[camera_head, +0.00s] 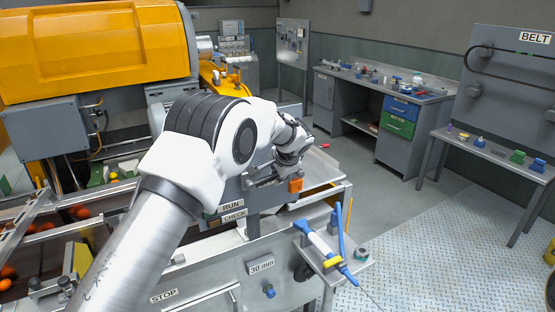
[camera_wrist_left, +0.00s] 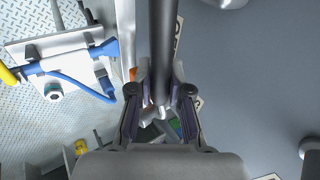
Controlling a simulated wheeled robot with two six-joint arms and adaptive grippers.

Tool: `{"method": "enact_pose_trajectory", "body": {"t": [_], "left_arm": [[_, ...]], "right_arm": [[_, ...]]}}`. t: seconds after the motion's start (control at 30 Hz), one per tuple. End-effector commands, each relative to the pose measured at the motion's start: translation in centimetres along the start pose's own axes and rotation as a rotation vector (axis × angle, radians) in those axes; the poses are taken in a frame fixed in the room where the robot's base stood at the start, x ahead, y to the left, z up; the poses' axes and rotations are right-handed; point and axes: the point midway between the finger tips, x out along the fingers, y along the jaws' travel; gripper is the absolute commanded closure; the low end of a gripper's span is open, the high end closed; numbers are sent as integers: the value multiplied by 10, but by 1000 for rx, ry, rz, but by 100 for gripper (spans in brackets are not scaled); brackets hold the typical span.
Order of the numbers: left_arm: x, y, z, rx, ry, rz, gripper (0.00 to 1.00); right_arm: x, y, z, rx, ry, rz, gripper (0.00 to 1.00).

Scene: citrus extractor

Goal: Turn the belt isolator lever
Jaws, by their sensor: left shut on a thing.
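In the left wrist view, the belt isolator lever (camera_wrist_left: 163,45) shows as a dark round bar running down from the top edge between the fingers. My left gripper (camera_wrist_left: 161,92) is shut on the lever, with one finger on each side of it. In the head view my left gripper (camera_head: 268,181) is at the grey machine panel, above the RUN label (camera_head: 231,206) and the CHECK label (camera_head: 234,216). My arm and gripper hide most of the lever there, so its angle is hard to tell. My right gripper is not in view.
An orange block (camera_head: 295,186) is just right of the gripper. A small side shelf (camera_head: 349,270) with a blue-and-white tool (camera_head: 322,245) stands at the front right; it also shows in the wrist view (camera_wrist_left: 62,40). The checkered floor (camera_head: 430,250) further right is mostly clear.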

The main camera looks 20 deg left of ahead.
Motion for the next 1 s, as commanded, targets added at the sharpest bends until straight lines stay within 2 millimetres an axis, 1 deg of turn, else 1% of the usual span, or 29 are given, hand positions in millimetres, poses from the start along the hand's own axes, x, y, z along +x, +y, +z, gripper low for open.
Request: {"method": "enact_pose_trajectory", "body": {"t": [0.03, 0.23, 0.77, 0.8, 0.87, 1.0], "left_arm": [[-2, 0, -1, 18, -21, 0, 100], [6, 4, 0, 57, -81, 0, 100], [10, 8, 2, 73, -107, 2, 100], [10, 8, 2, 73, -107, 2, 75], [10, 8, 2, 73, -106, 2, 56], [9, 7, 2, 72, -105, 1, 56]], "right_arm": [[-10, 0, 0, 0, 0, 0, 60], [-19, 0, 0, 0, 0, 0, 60], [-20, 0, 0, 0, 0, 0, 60], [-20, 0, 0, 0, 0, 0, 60], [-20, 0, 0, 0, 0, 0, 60], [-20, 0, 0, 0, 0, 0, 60]]}}
